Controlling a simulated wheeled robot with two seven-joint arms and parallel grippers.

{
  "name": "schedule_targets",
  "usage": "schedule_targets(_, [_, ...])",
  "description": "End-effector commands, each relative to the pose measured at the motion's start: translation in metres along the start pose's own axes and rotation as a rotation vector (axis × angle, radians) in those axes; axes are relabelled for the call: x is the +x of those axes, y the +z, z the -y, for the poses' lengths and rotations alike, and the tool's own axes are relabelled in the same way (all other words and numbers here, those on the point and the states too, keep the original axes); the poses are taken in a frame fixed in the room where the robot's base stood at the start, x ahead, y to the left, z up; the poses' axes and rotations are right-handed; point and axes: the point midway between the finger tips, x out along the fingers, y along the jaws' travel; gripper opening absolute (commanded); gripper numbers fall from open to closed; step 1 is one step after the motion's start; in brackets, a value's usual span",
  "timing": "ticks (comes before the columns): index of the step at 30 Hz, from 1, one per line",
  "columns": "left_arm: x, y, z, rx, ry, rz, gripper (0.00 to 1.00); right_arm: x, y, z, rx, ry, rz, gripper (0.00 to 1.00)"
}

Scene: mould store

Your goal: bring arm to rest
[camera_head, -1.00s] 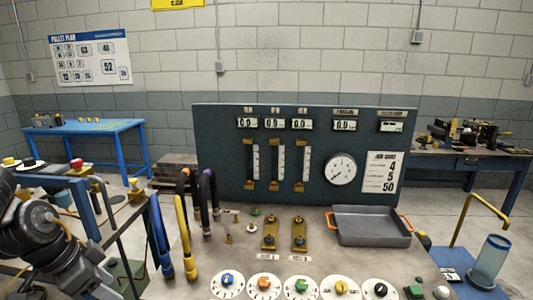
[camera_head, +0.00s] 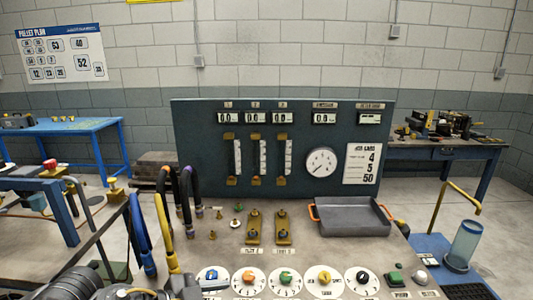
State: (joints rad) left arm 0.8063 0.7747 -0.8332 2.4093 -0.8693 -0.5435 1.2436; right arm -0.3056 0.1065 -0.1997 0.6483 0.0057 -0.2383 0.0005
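My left arm shows only as dark, ringed links along the bottom left edge, in front of the bench. Its fingers are cut off by the frame, so I cannot see whether they hold anything. My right arm and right gripper are not in view. The bench (camera_head: 220,254) stands before me with a dark blue gauge panel (camera_head: 300,158) upright at its back. A grey tray with orange handles (camera_head: 350,220) lies on its right part, and no gripper is near it.
Black, purple, yellow and blue hoses (camera_head: 164,232) rise at the bench's left. Round dials with coloured knobs (camera_head: 249,280) line the front edge. A clear blue cylinder (camera_head: 464,243) stands at the right. A blue table (camera_head: 75,128) is at the far left.

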Motion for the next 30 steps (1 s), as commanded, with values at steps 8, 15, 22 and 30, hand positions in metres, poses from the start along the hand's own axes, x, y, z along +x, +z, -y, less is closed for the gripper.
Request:
schedule_targets(8, [0.018,0.024,-0.010,-0.227,-0.313,-0.066,0.50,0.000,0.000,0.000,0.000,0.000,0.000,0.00])
schedule_targets(15, [-0.015,0.143,-0.041,-0.537,-0.530,0.273,0.50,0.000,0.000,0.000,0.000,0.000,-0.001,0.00])
schedule_targets(22, [-0.063,0.235,-0.113,-0.754,-0.538,0.618,0.50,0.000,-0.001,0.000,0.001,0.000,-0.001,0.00])
schedule_targets(30, [-0.114,0.288,-0.194,-0.929,-0.462,0.894,0.50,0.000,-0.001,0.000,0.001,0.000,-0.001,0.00])
